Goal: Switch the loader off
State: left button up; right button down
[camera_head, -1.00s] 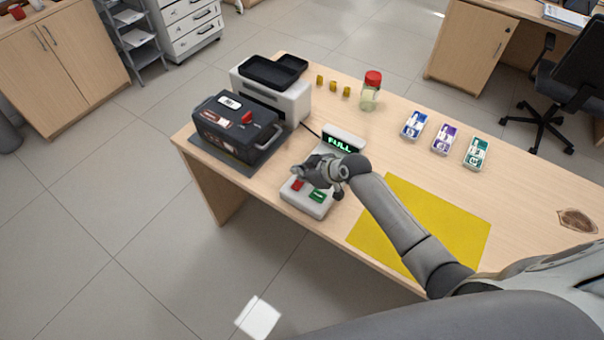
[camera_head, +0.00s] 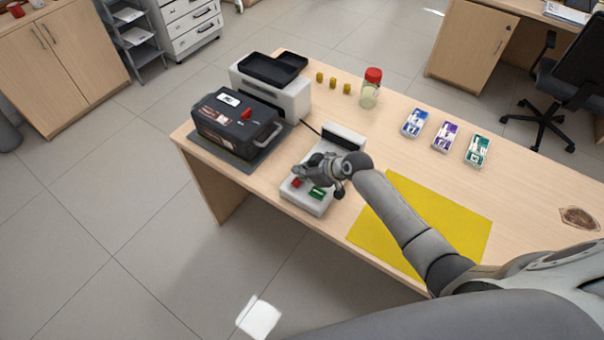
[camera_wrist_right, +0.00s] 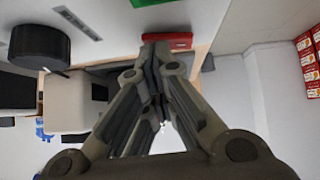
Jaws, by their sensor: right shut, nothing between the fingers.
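The control box (camera_head: 304,203) is light grey and stands near the table's front edge. It has a red button (camera_head: 296,183) and a green button (camera_head: 317,193). Its raised display (camera_head: 343,138) at the back is dark, with no lit text. My right gripper (camera_head: 299,173) is shut and empty, just over the red button. In the right wrist view the shut fingertips (camera_wrist_right: 157,46) are at the red button (camera_wrist_right: 168,40), seemingly touching it. The green button (camera_wrist_right: 150,2) is beside it. My left gripper is not in view.
A black case (camera_head: 228,125) lies on a dark mat (camera_head: 212,152) to the left. A white machine with a black tray (camera_head: 272,70) stands behind it. A red-lidded jar (camera_head: 371,90), several small yellow blocks, three card packs (camera_head: 446,136) and a yellow mat (camera_head: 400,205) share the table.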

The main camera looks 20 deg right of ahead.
aim_at(298, 184)
jog(key=shift+s+a+f, duration=0.1)
jog(key=shift+s+f, duration=0.05)
jog(key=shift+s, duration=0.05)
jog(key=shift+s+a+p, duration=0.35)
jog(key=shift+a+p, duration=0.05)
jog(key=shift+p, duration=0.1)
jog(key=shift+s+a, duration=0.15)
jog(key=shift+a, duration=0.05)
jog(key=shift+r+p, duration=0.5)
jog(key=shift+r, duration=0.05)
jog(key=r+p, duration=0.3)
jog(key=shift+a+r, duration=0.25)
jog(key=shift+r, duration=0.05)
jog(key=b+v, duration=0.2)
jog(key=v, duration=0.7)
jog(key=shift+s, duration=0.5)
jog(key=shift+d+r, duration=0.1)
jog(key=shift+r, duration=0.05)
